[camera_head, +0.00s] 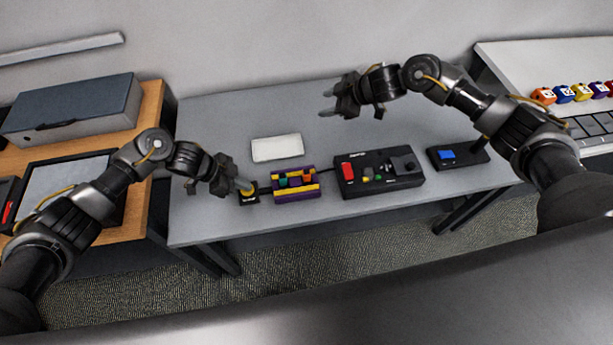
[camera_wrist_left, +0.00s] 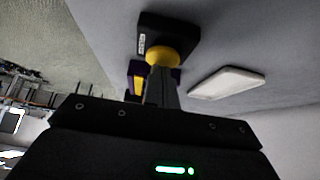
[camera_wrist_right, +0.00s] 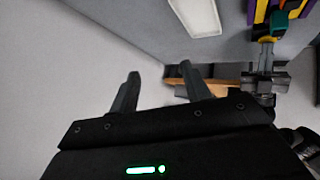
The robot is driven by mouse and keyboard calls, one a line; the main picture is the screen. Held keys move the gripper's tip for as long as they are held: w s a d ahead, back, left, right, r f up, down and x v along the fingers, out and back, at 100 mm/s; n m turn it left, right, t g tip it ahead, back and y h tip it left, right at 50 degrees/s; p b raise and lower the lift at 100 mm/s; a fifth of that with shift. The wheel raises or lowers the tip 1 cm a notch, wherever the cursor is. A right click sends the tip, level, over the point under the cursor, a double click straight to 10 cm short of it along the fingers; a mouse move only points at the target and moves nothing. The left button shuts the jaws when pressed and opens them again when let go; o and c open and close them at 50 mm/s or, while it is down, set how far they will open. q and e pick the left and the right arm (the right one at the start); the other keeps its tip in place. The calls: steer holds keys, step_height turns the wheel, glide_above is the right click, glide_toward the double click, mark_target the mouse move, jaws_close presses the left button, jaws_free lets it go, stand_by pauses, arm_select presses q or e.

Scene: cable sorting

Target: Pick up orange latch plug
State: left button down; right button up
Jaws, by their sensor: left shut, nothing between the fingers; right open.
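An orange plug-like piece (camera_head: 543,96) stands at the left end of a row of coloured pieces on the white table at the right; its latch is too small to make out. Both grippers are far to the left of it. My left gripper (camera_head: 245,187) is shut and empty, its fingertips at the yellow knob (camera_wrist_left: 162,55) of a small black box (camera_wrist_left: 180,27); I cannot tell whether they touch it. My right gripper (camera_head: 326,103) is open and empty above the back of the grey table; its spread fingers show in the right wrist view (camera_wrist_right: 160,70).
The grey table (camera_head: 215,125) holds a purple-and-yellow block (camera_head: 296,189), a black control box (camera_head: 400,181) with a red switch, a black box with a blue part (camera_head: 448,154) and a white pad (camera_head: 277,148). The white table (camera_head: 520,60) lies beyond my right arm.

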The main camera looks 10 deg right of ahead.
arm_select(q)
steer(key=shift+a+f, duration=0.1)
arm_select(e)
steer(key=s+a+f+n+g, duration=0.2)
steer(key=s+a+g, duration=0.2)
steer(key=s+a, duration=0.3)
steer(key=n+g+h, duration=0.1)
steer(key=g+h, duration=0.1)
steer(key=h, duration=0.1)
glide_toward(308, 172)
steer(key=x, duration=0.6)
steer(key=shift+w+a, duration=0.15)
steer(key=shift+a, duration=0.1)
steer(key=shift+d+x, duration=0.2)
steer(key=shift+x, duration=2.4)
steer(key=shift+f, duration=0.1)
steer(key=c, duration=1)
jaws_close()
